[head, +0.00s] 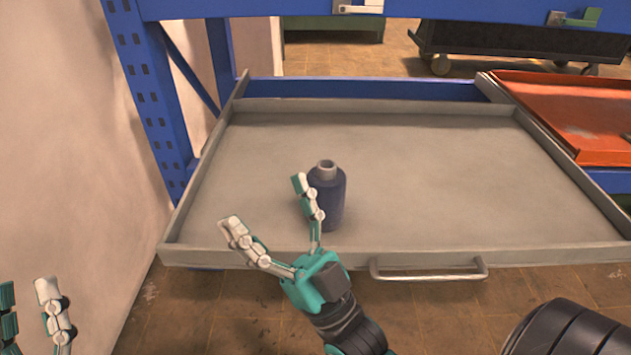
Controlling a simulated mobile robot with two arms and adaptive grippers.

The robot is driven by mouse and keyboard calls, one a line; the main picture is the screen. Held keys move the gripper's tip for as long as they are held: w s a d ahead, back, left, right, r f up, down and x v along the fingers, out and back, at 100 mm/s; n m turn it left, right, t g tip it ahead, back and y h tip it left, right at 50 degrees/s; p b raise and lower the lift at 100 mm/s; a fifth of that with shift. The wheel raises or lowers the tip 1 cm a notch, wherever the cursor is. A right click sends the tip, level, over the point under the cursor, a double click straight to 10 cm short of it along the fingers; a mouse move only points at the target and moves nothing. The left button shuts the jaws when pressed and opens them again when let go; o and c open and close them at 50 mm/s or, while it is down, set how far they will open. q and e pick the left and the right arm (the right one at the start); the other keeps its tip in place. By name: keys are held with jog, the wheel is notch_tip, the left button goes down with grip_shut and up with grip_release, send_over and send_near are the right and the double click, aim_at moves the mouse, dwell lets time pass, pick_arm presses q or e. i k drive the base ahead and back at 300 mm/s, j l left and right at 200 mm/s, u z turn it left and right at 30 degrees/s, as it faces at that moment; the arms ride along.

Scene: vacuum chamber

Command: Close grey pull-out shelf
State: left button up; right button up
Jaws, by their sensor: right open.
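The grey pull-out shelf (430,170) is drawn out of the blue rack toward me, a shallow tray with low walls. Its bar handle (428,275) is on the front wall, right of centre. A dark bottle (332,205) stands upright on the shelf near the front. My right gripper (266,205) is open and empty, at the front wall left of the handle. One of its fingers overlaps the bottle in the picture; I cannot tell if they touch. My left gripper (26,290) is at the lower left corner, fingers apart and empty, partly cut off.
A blue rack post (140,85) stands left of the shelf, beside a pale wall (60,150). An orange tray (570,105) adjoins the shelf at right. A blue beam (250,8) crosses above. Brown tiled floor (220,310) is free in front.

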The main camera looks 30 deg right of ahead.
aim_at(431, 184)
jog(key=z, duration=1.85)
jog(key=i+l+u, duration=0.15)
jog(key=l, duration=0.25)
jog(key=i+l+u, duration=0.15)
jog(key=l, duration=0.3)
jog(key=i+l+u, duration=0.15)
jog(key=l, duration=0.35)
jog(key=i+l+u, duration=0.2)
jog(key=l, duration=0.3)
jog(key=i+l+u, duration=0.15)
jog(key=l, duration=0.35)
jog(key=i+l+u, duration=0.15)
jog(key=l, duration=0.35)
jog(key=i+l, duration=0.1)
jog(key=i, duration=0.85)
